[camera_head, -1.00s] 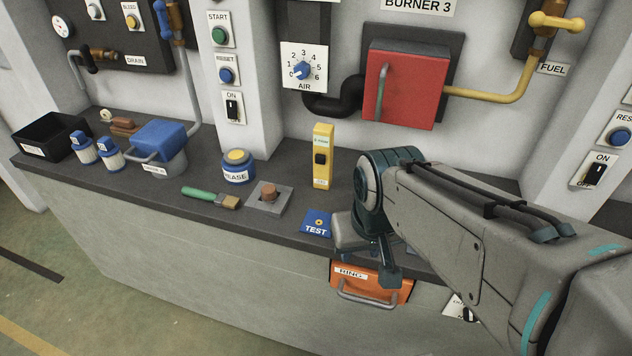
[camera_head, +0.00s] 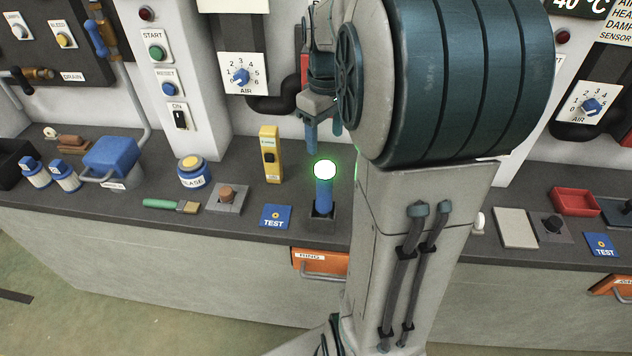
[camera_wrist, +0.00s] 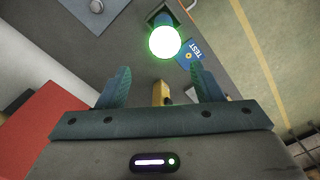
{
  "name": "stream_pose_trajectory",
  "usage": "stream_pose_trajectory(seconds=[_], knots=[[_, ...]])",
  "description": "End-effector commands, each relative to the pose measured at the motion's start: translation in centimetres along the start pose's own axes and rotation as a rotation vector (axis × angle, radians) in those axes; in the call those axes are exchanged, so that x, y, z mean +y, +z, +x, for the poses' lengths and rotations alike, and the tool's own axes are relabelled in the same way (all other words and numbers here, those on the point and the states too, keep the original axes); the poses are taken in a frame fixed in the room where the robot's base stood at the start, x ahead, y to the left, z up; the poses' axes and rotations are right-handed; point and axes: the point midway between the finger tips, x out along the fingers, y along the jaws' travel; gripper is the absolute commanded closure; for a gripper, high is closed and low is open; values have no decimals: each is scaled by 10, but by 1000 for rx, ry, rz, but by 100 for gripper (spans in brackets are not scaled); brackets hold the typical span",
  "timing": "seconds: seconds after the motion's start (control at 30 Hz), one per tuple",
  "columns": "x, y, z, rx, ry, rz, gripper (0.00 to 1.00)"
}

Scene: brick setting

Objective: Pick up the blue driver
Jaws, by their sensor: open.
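The blue driver (camera_head: 324,196) stands upright in a small dark holder (camera_head: 322,220) on the counter, with a glowing white, green-rimmed disc (camera_head: 324,169) at its top. In the wrist view the glowing disc (camera_wrist: 165,42) hides most of the driver; a bit of the dark holder (camera_wrist: 154,15) shows behind it. My gripper (camera_head: 324,134) points down above the driver, apart from it. In the wrist view its two fingers (camera_wrist: 158,72) are spread, with nothing held between them.
A yellow tester (camera_head: 270,155) stands to the left, near the wall. A blue TEST card (camera_head: 275,217) lies left of the holder. An orange drawer (camera_head: 320,262) sits below the counter edge.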

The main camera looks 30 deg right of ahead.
Motion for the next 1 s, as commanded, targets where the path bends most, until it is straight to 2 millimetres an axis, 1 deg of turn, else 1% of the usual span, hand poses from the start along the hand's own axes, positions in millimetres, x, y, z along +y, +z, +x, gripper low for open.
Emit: stream_pose_trajectory(seconds=[0.1, 0.2, 0.3, 0.4, 0.57, 0.77, 0.8, 0.9, 1.0], knots=[[-1, 1, 24, -5, -4, 0, 40], [-2, 2, 45, -5, -4, 0, 40], [-2, 1, 61, -3, -3, 0, 40], [-2, 1, 70, -1, -1, 0, 40], [-3, 3, 79, -2, -2, 1, 40], [-9, 9, 106, -4, -3, 1, 40], [-8, 8, 112, -4, -3, 1, 40], [-8, 8, 122, -3, -2, 1, 40], [-8, 8, 126, 0, 0, 1, 40]])
